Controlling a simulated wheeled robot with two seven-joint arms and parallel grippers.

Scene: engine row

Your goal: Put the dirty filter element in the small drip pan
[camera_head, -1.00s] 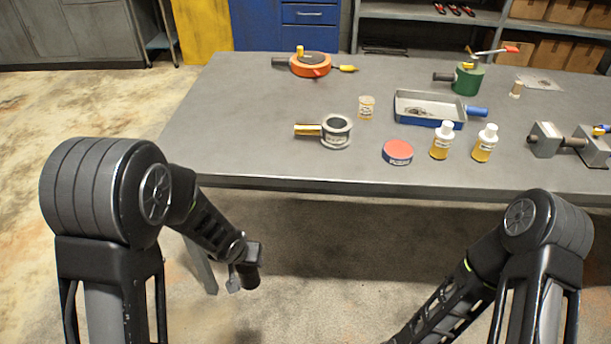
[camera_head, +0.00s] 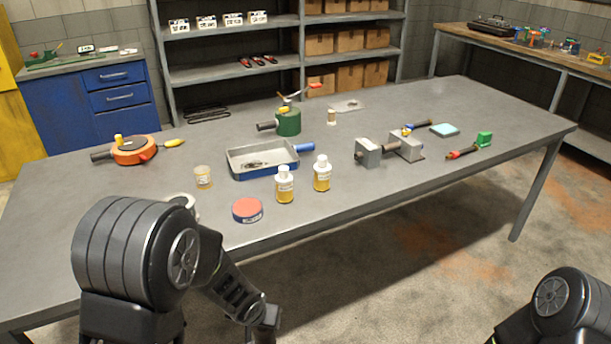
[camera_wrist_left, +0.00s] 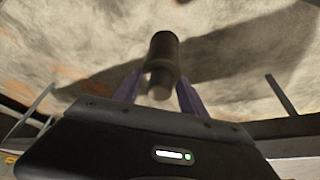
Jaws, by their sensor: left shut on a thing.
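In the left wrist view my left gripper (camera_wrist_left: 158,92) is shut on a dark, dull cylinder (camera_wrist_left: 163,58), which looks like the dirty filter element. It is held over the bare floor, in front of the table. In the head view the left wrist is low at the bottom edge, and the cylinder is not clear there. A shallow grey pan with a blue front (camera_head: 268,171) and blue handle, seemingly the drip pan, stands on the table with a dark smudge inside. Only part of my right arm shows at lower right; its gripper is out of view.
On the table (camera_head: 430,188), two bottles (camera_head: 285,187) (camera_head: 322,176), a red-topped tin (camera_head: 247,210) and a small jar (camera_head: 203,178) stand near the pan. A green canister (camera_head: 288,122) is behind it, a grey vice-like block (camera_head: 385,150) to the right. Bare table lies front right.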

